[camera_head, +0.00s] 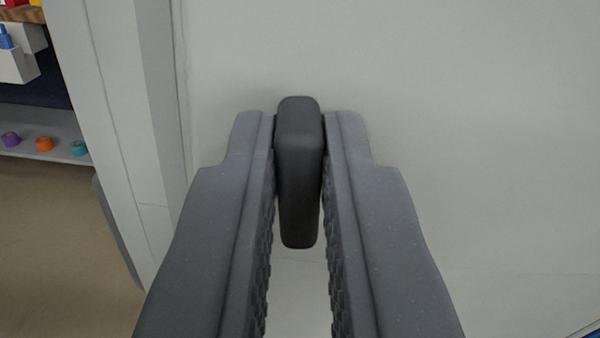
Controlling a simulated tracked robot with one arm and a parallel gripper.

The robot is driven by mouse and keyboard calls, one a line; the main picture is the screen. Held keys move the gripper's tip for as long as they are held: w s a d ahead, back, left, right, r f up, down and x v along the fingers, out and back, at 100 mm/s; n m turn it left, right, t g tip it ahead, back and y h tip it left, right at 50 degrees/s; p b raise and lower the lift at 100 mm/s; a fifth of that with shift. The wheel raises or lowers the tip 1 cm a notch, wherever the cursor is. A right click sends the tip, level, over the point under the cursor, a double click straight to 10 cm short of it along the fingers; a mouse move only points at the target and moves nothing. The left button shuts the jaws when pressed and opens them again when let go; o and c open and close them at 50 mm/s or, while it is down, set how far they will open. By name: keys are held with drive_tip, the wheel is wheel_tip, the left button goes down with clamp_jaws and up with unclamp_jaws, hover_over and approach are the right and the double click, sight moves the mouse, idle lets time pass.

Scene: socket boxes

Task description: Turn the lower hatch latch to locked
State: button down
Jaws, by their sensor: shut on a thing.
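The hatch latch is a dark grey bar handle (299,190) with rounded ends, in the middle of the view. It stands upright in the picture against a pale grey-white hatch panel (480,130). My gripper (299,145) has one finger on each side of the handle, and the fingertips are shut on its upper part. The lower end of the handle shows between the fingers. The handle's mount on the panel is hidden. Whether this is the lower latch, I cannot tell from this view.
A pale upright frame edge (125,110) runs along the panel's left side. Beyond it, a shelf (60,130) holds a purple, an orange and a teal roll, above brown floor (50,240). The panel to the right of my gripper is clear.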

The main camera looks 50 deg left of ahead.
drive_tip(key=n, duration=0.2)
drive_tip(key=n+b, duration=0.1)
drive_tip(key=n, duration=0.1)
drive_tip(key=shift+s+a+f+n, duration=0.15)
drive_tip(key=shift+a+n, duration=0.05)
drive_tip(key=shift+n, duration=0.1)
drive_tip(key=shift+s+a+f+n+b, duration=0.1)
drive_tip(key=shift+f+n+b, duration=0.1)
drive_tip(key=shift+n+b, duration=1.4)
drive_tip(key=shift+s+a+f+n+b, duration=0.1)
drive_tip(key=shift+f+n+b, duration=0.15)
drive_tip(key=shift+n+b, duration=1.3)
drive_tip(key=shift+s+a+f+n+b, duration=0.15)
drive_tip(key=shift+n+b, duration=0.45)
drive_tip(key=shift+n, duration=1.95)
drive_tip(key=shift+d, duration=0.1)
drive_tip(key=c, duration=1.5)
unclamp_jaws()
drive_tip(key=shift+w, duration=0.1)
drive_tip(key=shift+r, duration=0.1)
drive_tip(key=shift+d, duration=0.1)
